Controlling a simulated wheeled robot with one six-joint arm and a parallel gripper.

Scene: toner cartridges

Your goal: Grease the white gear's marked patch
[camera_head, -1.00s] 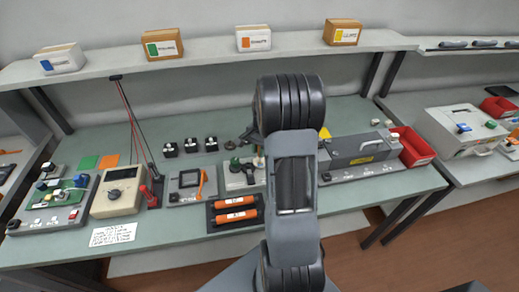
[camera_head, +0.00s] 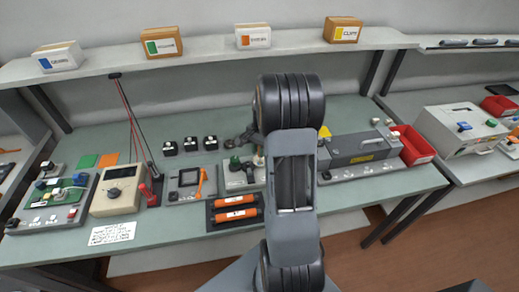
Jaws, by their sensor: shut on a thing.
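My arm stands upright across the middle of the view, and its end is hidden behind its own links. I cannot see my gripper's fingers or what they hold. Just left of the arm, a light grey fixture (camera_head: 240,179) sits on the bench with a green knob (camera_head: 235,163) on it. A small whitish part (camera_head: 259,160) shows at its right edge, partly behind my arm; it may be the white gear, but it is too small to tell. No marked patch or grease can be made out.
Two orange-labelled rollers lie in a black tray (camera_head: 212,226) at the front edge. A tester (camera_head: 118,190), a green circuit-board station (camera_head: 60,195) and black knobs stand left. A grey toolbox unit (camera_head: 350,150) and red bin (camera_head: 413,146) stand right. Boxes line the shelf (camera_head: 205,60) above.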

